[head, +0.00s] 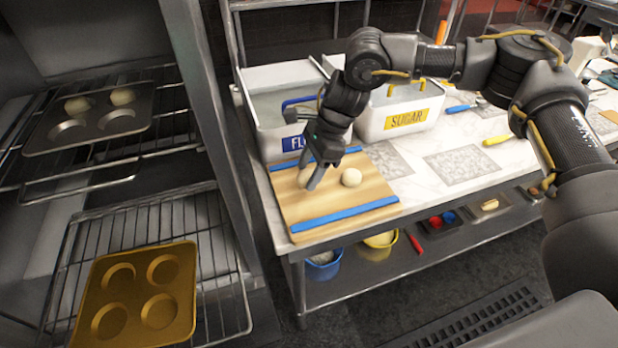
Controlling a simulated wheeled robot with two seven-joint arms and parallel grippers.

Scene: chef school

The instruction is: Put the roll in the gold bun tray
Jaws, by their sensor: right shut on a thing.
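My right gripper (314,178) is low over the wooden board (290,212) on the counter, its fingers pointing down. It is shut on a pale dough roll (304,177), which the fingers partly cover. I cannot tell whether this roll still touches the board. A second pale round roll (351,177) lies on the board just right of the gripper. The gold bun tray (138,258) lies on the lower oven rack at the lower left, with several round hollows, all empty. My left gripper is out of view.
A dark bun tray (100,137) with two rolls sits on the upper rack (172,110). The oven's side wall (205,90) stands between racks and counter. Flour (280,112) and sugar (405,103) bins stand behind the board. Blue strips (345,214) edge the board.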

